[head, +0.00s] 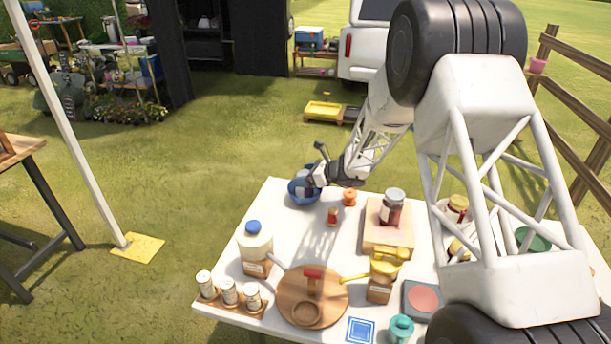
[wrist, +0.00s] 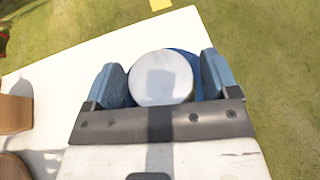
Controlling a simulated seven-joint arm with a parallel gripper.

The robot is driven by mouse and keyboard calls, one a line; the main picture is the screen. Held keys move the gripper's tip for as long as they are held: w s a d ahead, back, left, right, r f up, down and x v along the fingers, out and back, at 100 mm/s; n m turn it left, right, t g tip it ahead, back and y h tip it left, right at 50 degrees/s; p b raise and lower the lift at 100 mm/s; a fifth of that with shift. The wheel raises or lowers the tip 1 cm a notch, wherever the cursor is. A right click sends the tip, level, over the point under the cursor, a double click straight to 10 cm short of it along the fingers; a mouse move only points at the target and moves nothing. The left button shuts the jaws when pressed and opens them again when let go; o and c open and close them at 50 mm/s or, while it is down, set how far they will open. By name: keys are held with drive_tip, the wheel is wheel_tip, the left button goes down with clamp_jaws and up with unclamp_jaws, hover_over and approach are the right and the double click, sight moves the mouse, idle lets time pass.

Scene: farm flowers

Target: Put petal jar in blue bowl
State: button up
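The blue bowl (head: 299,197) stands at the far left corner of the white table. My gripper (head: 318,176) is above it and hides part of it in the head view. In the wrist view, a round whitish lid (wrist: 161,78) fills the space between the two blue fingers of my gripper (wrist: 164,80). The fingers look closed on this jar, seen from above; its body and label are hidden, so I cannot confirm that it is the petal jar. The blue bowl rim (wrist: 200,84) shows behind and right of the lid.
A dark red jar (head: 392,211) stands on a wooden block (head: 379,236) right of the bowl. A small orange item (head: 349,197) and a red-topped bottle (head: 332,216) are close to the bowl. A milk jug (head: 255,244) and round board (head: 330,311) are nearer.

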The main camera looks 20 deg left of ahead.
drive_tip(key=shift+o, duration=0.4)
drive_tip(key=shift+r, duration=0.1)
drive_tip(key=shift+d+r, duration=0.1)
drive_tip(key=shift+d, duration=0.05)
drive_tip(key=v, duration=1.1)
drive_tip(key=shift+d, duration=0.35)
drive_tip(key=shift+r, duration=0.1)
